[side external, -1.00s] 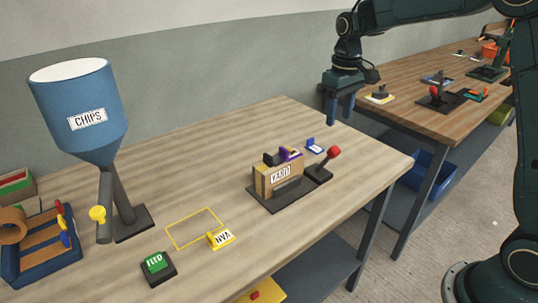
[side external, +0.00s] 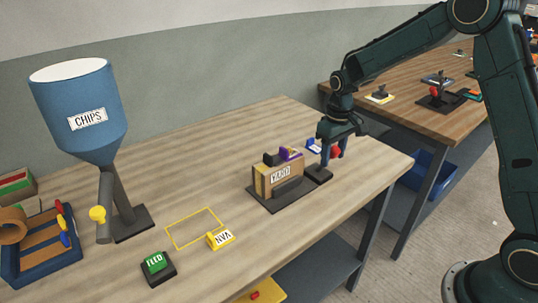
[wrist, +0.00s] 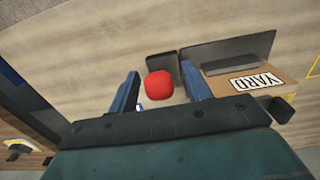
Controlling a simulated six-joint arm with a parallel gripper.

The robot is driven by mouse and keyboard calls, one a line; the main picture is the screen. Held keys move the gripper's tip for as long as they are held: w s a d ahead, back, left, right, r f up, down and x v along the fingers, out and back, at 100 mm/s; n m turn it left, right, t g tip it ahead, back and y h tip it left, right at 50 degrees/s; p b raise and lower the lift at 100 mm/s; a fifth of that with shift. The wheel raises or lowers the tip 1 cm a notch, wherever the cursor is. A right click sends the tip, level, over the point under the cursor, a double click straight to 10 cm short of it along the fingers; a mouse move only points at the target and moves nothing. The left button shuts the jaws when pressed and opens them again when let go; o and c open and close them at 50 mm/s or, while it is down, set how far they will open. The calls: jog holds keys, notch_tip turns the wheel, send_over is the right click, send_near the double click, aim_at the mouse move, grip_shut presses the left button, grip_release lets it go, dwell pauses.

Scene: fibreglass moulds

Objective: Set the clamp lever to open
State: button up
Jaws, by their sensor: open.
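The clamp lever's red knob (side external: 335,152) stands at the right end of the yard fixture on a small dark base (side external: 318,174). My gripper (side external: 333,155) is down at the knob, partly hiding it and its stem. In the wrist view my gripper (wrist: 163,92) is open, with the red knob (wrist: 159,86) between its blue fingers and a gap showing on the left side. The box labelled YARD (side external: 278,178) sits on a dark plate to the left of the lever. Whether the fingers touch the knob cannot be told.
The yellow NVA tag (side external: 221,239), yellow outline (side external: 180,240), green FEED button (side external: 155,262) and CHIPS hopper (side external: 85,120) are farther left. The table's right edge is close to the lever.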

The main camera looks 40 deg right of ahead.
jog(key=shift+f, duration=0.4)
grip_shut()
